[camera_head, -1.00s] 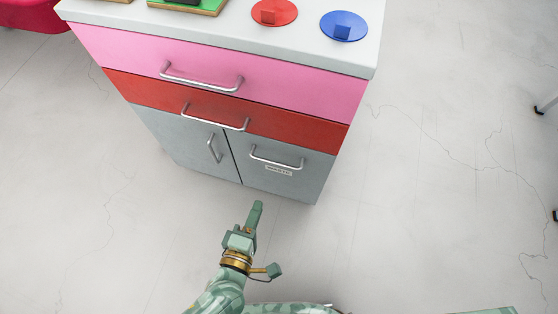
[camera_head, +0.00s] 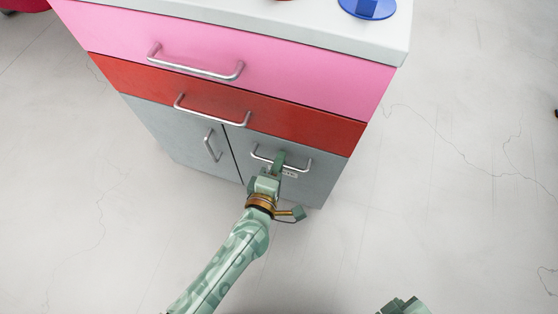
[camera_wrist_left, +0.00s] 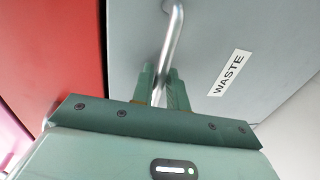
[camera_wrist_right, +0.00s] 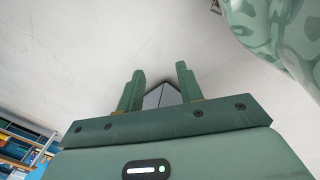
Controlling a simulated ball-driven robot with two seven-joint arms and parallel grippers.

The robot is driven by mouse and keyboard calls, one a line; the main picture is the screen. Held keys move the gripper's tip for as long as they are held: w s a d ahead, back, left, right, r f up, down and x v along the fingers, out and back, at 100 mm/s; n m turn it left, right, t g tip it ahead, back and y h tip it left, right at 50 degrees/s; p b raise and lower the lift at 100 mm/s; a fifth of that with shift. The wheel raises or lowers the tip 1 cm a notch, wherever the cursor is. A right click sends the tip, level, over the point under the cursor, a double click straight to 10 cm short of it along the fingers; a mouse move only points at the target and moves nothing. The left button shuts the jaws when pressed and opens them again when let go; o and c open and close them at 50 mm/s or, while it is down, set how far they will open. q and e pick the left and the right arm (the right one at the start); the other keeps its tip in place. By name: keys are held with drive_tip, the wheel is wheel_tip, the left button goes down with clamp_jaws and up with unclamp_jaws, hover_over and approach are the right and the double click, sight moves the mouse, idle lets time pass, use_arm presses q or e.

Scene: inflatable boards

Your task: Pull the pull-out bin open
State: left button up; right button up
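The pull-out bin's front (camera_head: 318,178) is the grey panel at the lower right of the cabinet, with a silver bar handle (camera_head: 303,163) and a WASTE label. It looks flush with the cabinet. The panel (camera_wrist_left: 215,40), handle (camera_wrist_left: 175,40) and label (camera_wrist_left: 230,73) also show in the left wrist view. My left gripper (camera_head: 279,158) is at the handle. In the left wrist view its fingers (camera_wrist_left: 162,85) are close together on both sides of the bar, shut on it. My right gripper (camera_wrist_right: 160,82) is open and empty over bare floor.
Left of the bin is a grey door (camera_head: 180,130) with an upright handle. Above are a red drawer (camera_head: 290,118) and a pink drawer (camera_head: 310,75), both shut. A blue disc (camera_head: 368,8) lies on the worktop (camera_head: 300,18). The floor (camera_head: 450,200) in front and to the right is clear.

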use_arm(q)
clamp_jaws()
drive_tip(key=shift+s, duration=0.1)
